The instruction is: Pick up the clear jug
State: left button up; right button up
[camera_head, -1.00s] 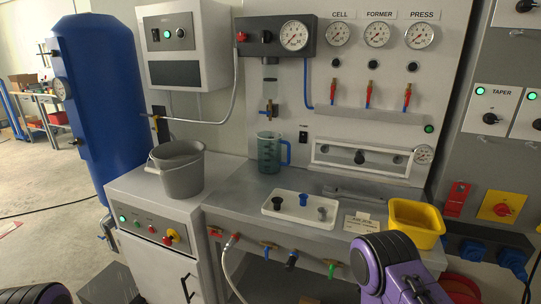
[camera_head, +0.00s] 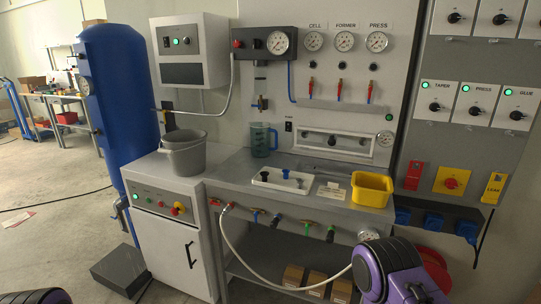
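The clear jug (camera_head: 261,140) is a see-through, blue-green tinted jug with a blue handle on its right side. It stands upright at the back of the grey bench, below the regulator and the small filter bowl. Nothing touches it from my side. A purple and black part of my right arm shows at the bottom right, well in front of and below the bench. A dark piece of my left arm shows at the bottom left corner. Neither gripper is in the picture.
A grey bucket (camera_head: 183,153) stands on the cabinet left of the jug. A white tray (camera_head: 282,181) with small knobs lies in front of it, and a yellow bin (camera_head: 371,189) stands at the right. A hose (camera_head: 257,262) hangs before the bench. Open floor lies left.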

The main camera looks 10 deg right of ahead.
aim_at(259, 135)
jog(key=z, duration=0.15)
jog(key=k, duration=0.35)
jog(key=u, duration=1.05)
jog(key=i, duration=0.85)
jog(key=z, duration=0.45)
jog(key=i, duration=0.65)
jog(key=z, duration=0.7)
